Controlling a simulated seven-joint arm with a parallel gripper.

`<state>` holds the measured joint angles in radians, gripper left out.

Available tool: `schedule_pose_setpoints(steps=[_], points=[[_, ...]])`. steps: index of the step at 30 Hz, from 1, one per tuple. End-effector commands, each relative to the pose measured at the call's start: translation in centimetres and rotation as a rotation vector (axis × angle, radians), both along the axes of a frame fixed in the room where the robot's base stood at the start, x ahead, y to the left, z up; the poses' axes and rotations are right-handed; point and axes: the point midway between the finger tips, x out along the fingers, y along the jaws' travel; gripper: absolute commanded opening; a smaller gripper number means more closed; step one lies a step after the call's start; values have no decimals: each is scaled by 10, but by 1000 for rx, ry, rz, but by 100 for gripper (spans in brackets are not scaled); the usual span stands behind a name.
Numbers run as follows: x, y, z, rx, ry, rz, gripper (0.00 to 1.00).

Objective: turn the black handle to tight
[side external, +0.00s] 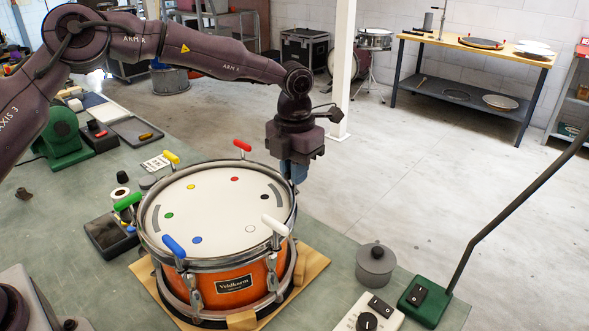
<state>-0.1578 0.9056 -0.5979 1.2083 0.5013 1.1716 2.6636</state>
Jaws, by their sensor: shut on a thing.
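The drum (232,270) has an orange shell, a white head and a metal rim, and stands on a wooden board. Coloured handles stand around its rim, with coloured dots on the head beside them. My gripper (293,182) points down at the rim's right far side, next to the black dot (264,197). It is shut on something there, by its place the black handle. The black handle itself is hidden behind my gripper, so its angle cannot be told.
The red handle (242,145), yellow handle (171,157), green handle (127,201), blue handle (174,246) and white handle (274,225) stand around the rim. A grey lidded pot (376,266) and a green lamp base (424,301) stand at the right.

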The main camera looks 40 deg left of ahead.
Motion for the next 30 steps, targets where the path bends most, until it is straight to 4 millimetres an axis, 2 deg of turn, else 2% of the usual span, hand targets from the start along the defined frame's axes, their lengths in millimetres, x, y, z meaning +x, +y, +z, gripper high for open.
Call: schedule_pose_setpoints(steps=[3,4,6,7,15,19,23,30], points=[[0,0,2,0,-2,2,0],[0,0,2,0,-2,2,20],[0,0,2,0,-2,2,36],[0,0,2,0,-2,2,38],[0,0,2,0,-1,2,38],[1,0,13,0,-5,2,38],[1,0,36,0,-7,2,38],[1,0,90,-1,-7,2,38]])
